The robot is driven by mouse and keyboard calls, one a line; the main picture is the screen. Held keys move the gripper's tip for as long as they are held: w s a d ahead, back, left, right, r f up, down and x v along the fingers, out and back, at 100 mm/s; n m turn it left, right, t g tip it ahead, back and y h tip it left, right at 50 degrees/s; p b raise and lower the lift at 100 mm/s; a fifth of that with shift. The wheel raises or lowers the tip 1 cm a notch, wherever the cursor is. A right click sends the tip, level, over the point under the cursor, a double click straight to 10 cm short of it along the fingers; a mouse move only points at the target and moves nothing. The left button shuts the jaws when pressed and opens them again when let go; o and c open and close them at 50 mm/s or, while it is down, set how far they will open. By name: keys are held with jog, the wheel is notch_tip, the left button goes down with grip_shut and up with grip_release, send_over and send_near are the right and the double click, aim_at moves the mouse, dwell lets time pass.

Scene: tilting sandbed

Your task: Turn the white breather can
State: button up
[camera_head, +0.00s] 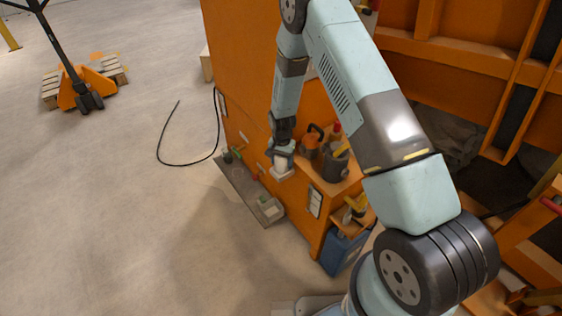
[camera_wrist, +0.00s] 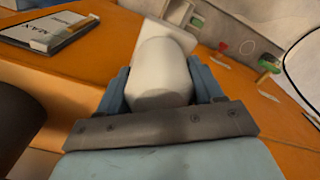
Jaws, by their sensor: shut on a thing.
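The white breather can (camera_wrist: 163,70) stands between the two blue fingers of my gripper (camera_wrist: 162,85) in the wrist view. It is a pale rounded cylinder with a whitish square part behind its far end. My gripper is shut on it, one finger at each side. In the head view my gripper (camera_head: 281,158) points down at the front left edge of the orange cabinet's ledge, and the white can (camera_head: 282,170) shows just below it. The can's underside and the finger contact faces are hidden.
An orange ledge (camera_wrist: 75,75) bears a labelled book or plate (camera_wrist: 48,32). In the head view a dark container with tools (camera_head: 334,163) stands close to the right of my gripper. A grey tray (camera_head: 240,186) lies below left. A black cable (camera_head: 185,163) lies on open floor.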

jog(key=shift+s+f+n, duration=0.1)
jog(key=shift+s+n, duration=0.05)
jog(key=shift+n, duration=0.85)
jog(key=shift+d, duration=0.1)
jog(key=o, duration=1)
jog(key=shift+o, duration=0.2)
jog(key=shift+w, duration=0.2)
jog(key=shift+w+r, duration=0.1)
jog(key=shift+r, duration=0.7)
notch_tip(320, 180, up, 4)
jog(key=shift+r, duration=0.2)
jog(key=shift+s+r, duration=0.2)
jog(key=shift+r, duration=0.75)
